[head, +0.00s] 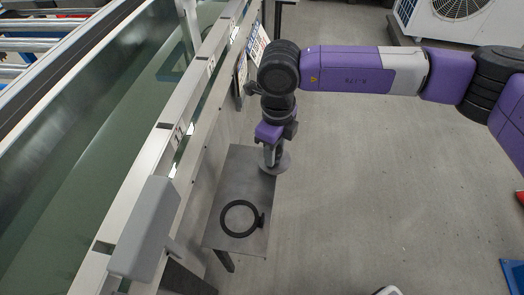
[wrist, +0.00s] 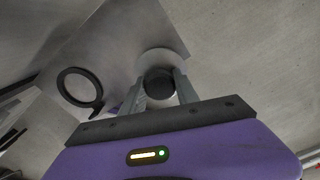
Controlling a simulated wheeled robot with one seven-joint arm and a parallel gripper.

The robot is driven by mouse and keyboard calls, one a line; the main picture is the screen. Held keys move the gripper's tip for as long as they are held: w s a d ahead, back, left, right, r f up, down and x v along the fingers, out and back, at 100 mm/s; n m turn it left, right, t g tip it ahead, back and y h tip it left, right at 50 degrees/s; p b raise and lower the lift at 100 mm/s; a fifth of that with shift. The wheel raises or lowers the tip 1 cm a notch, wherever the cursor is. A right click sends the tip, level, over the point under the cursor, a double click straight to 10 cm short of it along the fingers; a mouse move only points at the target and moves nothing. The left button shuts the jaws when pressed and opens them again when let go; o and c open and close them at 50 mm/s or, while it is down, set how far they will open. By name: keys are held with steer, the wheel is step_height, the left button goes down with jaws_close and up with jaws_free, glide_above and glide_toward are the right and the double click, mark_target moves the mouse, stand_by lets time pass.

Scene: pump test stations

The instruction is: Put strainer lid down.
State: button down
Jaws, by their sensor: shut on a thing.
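The strainer lid (head: 284,166) is a round, light grey disc, and it also shows in the wrist view (wrist: 172,57). Its dark round knob (wrist: 158,84) sits between the fingers of my gripper (wrist: 159,90). My gripper (head: 270,155) points down and is shut on the knob. The lid appears at the far right part of a small grey metal table (head: 232,190), partly past its right edge in the head view. I cannot tell whether the lid touches the tabletop. My gripper hides part of the lid.
A black ring with a small handle (head: 225,225) lies on the near part of the table, and it also shows in the wrist view (wrist: 63,90). A long tank with a pale metal rail (head: 150,160) runs along the left. Bare floor lies to the right.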

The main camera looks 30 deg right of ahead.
steer(key=w+a, duration=0.2)
steer(key=shift+a+b, duration=0.3)
steer(key=shift+b, duration=0.05)
steer(key=shift+f+b, duration=0.3)
steer(key=c, duration=0.9)
jaws_free()
step_height(320, 180, up, 12)
steer(key=p, duration=0.4)
